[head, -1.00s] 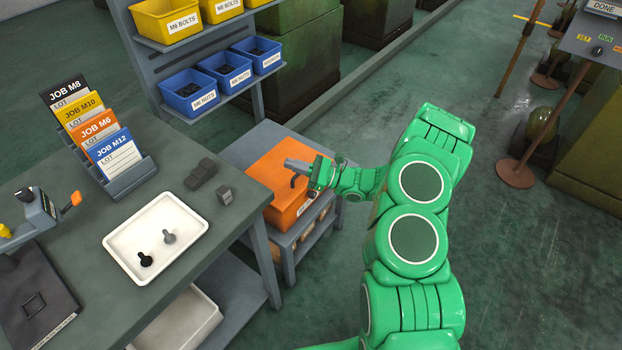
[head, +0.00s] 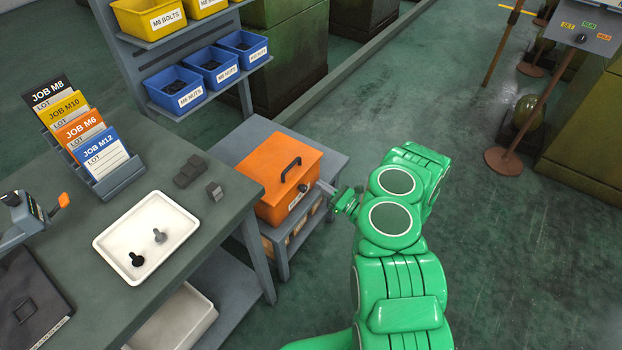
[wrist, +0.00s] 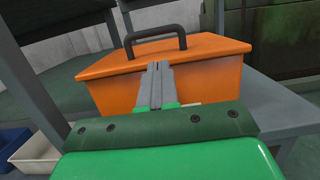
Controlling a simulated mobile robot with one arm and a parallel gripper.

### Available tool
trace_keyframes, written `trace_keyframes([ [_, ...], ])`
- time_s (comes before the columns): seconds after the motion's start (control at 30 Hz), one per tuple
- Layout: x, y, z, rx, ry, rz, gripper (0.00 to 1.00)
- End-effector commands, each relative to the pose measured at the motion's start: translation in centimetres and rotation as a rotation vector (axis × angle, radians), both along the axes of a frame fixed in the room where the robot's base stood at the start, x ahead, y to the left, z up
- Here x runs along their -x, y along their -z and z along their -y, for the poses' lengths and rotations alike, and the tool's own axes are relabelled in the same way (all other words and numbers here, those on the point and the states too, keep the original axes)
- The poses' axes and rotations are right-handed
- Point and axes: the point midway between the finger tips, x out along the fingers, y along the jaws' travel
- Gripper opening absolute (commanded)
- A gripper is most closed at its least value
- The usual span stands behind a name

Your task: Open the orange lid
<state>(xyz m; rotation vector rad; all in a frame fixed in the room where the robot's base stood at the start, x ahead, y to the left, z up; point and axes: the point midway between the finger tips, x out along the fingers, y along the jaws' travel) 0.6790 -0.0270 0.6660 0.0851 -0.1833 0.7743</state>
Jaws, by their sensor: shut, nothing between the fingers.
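The orange lid (head: 283,157) is closed on top of an orange box (head: 290,203) and carries a black arched handle (head: 291,167). The lid also shows in the wrist view (wrist: 205,47), with its handle (wrist: 156,36) above my fingers. My gripper (head: 322,186) is shut and empty at the box's right side, its fingertips close to the wall below the lid's edge. In the wrist view my gripper (wrist: 158,68) points at the box's side wall (wrist: 205,80), just under the lid's rim. I cannot tell whether the tips touch.
The box stands on a low grey stand (head: 247,135). A workbench (head: 222,235) with a white tray (head: 110,240) holding two bolts is on the left. Shelves with blue bins (head: 175,92) stand behind.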

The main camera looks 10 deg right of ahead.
Motion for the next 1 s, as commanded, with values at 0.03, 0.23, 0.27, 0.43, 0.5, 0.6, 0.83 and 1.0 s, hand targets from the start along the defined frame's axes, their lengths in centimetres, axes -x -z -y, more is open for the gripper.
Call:
trace_keyframes([
  [0.03, -0.3, -0.1, -0.4, 0.0, -0.002, 0.0, 0.0],
  [0.23, -2.3, -0.7, -2.5, 0.0, -0.004, 0.0, 0.0],
  [0.27, -2.7, -0.8, -2.9, 0.001, -0.005, -0.001, 0.0],
  [0.43, -4.5, -1.2, -4.7, 0.001, -0.004, 0.0, 0.0],
  [0.5, -5.1, -1.4, -5.3, 0.001, -0.004, -0.001, 0.0],
  [0.6, -5.8, -1.6, -5.9, 0.0, -0.003, -0.001, 0.0],
  [0.83, -6.5, -1.8, -6.5, 0.001, -0.002, 0.0, 0.0],
  [1.0, -6.6, -1.8, -6.6, 0.0, -0.001, -0.001, 0.0],
])
